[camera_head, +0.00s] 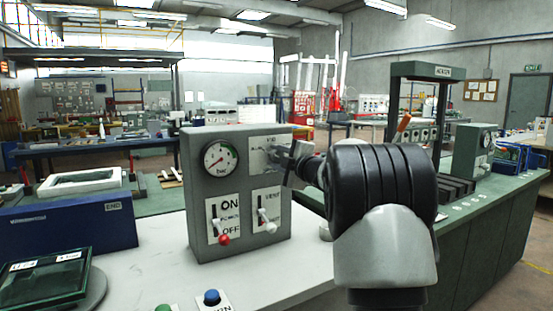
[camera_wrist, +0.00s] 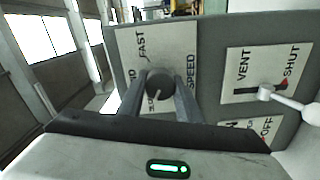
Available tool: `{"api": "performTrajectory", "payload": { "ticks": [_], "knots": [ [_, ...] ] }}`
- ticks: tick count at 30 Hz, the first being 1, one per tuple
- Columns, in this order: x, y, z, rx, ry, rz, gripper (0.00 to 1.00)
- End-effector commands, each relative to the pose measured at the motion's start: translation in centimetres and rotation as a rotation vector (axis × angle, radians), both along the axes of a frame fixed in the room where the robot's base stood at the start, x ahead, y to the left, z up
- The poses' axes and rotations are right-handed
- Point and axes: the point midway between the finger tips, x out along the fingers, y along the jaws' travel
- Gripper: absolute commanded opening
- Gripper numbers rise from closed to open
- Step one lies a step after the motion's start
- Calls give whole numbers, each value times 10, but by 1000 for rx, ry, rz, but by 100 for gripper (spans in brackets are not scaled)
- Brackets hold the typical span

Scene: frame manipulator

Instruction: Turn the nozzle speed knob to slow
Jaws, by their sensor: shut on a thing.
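The dark round nozzle speed knob (camera_wrist: 159,84) sits on a light label plate (camera_wrist: 185,45) in the wrist view. FAST is printed above it and SPEED to its right; lettering at the lower left is partly covered. My gripper (camera_wrist: 160,90) is shut on the knob, one finger on each side. In the head view my gripper (camera_head: 287,155) reaches the upper right of the grey control box (camera_head: 240,245), hiding the knob there. I cannot tell exactly where the knob points.
The box also carries a pressure gauge (camera_head: 220,158), an ON/OFF lever with a red tip (camera_head: 224,238) and a VENT/SHUT lever (camera_head: 265,222). The VENT/SHUT lever (camera_wrist: 266,92) is close to the right of my fingers. A blue box (camera_head: 70,228) stands at left on the white bench.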

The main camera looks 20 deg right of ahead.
Motion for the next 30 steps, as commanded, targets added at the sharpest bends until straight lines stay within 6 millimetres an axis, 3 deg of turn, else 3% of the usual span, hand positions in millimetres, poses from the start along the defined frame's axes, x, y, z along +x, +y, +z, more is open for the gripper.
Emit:
{"api": "performTrajectory", "payload": {
  "ticks": [7,8,11,23,30],
  "knots": [
    [0,0,-1,-3,2,0,9],
    [0,0,-1,-3,2,0,35],
    [0,0,-1,-3,2,0,50],
    [-7,-2,0,-1,1,-1,50],
    [-53,-12,1,-2,0,-3,50]
  ]
}}
